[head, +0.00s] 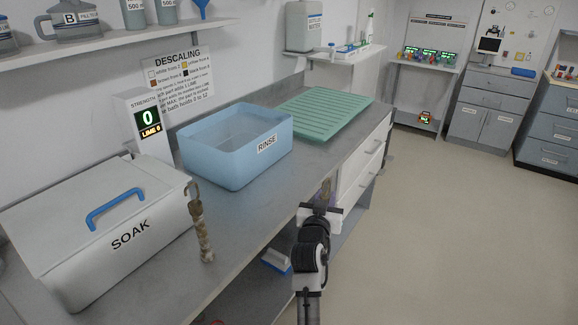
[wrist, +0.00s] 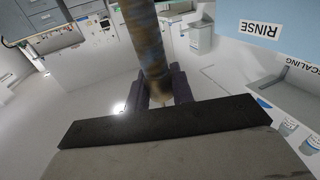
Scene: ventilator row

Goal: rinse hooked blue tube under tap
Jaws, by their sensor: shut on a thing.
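My gripper (head: 321,207) is in front of the counter's front edge, right of the blue RINSE tub (head: 235,165). It is shut on a tube, which shows in the wrist view (wrist: 146,40) as blue-grey with brown crust. The tube passes between the dark fingers (wrist: 157,92) and runs out of the top of that view, so its far end and any hook are hidden. In the head view only a short brown piece of it (head: 325,187) shows above the fingers. The tub's label also shows in the wrist view (wrist: 260,29). I see no tap.
A display (head: 148,122) reads 0 and LIME 6. A green ribbed drainer (head: 320,112) lies beyond the tub. The floor to the right is clear.

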